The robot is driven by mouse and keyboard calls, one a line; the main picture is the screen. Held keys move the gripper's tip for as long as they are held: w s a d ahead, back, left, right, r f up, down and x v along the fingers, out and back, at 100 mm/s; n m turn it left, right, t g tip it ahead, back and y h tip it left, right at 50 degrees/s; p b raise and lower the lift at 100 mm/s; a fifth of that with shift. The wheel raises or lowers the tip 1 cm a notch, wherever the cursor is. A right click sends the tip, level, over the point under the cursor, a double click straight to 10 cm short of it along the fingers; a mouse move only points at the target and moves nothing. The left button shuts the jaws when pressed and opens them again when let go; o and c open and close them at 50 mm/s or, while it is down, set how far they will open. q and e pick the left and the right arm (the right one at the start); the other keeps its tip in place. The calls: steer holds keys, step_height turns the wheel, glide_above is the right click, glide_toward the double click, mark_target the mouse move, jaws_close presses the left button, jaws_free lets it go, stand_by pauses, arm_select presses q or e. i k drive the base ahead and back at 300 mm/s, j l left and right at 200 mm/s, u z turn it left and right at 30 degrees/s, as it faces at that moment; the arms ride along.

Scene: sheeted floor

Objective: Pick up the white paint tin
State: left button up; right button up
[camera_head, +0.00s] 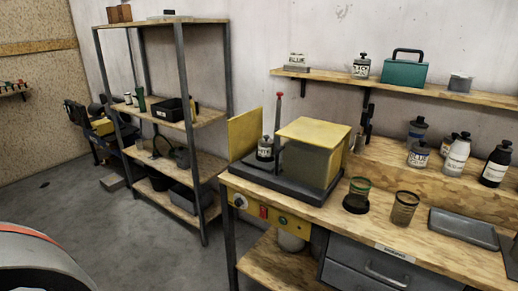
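No object is clearly marked as the white paint tin. A white rounded container (291,240) stands on the lower shelf under the workbench, partly hidden by the bench front; it may be the tin. A small pale jar with a dark lid (265,149) stands on the dark machine base on the bench, between a yellow panel and a yellow-topped box. A small grey tin (460,83) sits on the wall shelf at the right. Neither of my grippers is in view.
A teal box (404,70) is on the wall shelf. A metal rack (183,135) stands left of the bench. The grey floor (130,240) before the rack is clear.

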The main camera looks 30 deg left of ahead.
mark_target(264, 151)
steer(key=i+j, duration=0.15)
steer(key=j, duration=0.65)
steer(key=i+j+z, duration=0.1)
steer(key=j, duration=0.7)
steer(key=i+j, duration=0.1)
steer(key=j, duration=0.7)
steer(key=i+j, duration=0.15)
steer(key=j, duration=0.65)
steer(key=i+j+z, duration=0.1)
steer(key=j, duration=0.7)
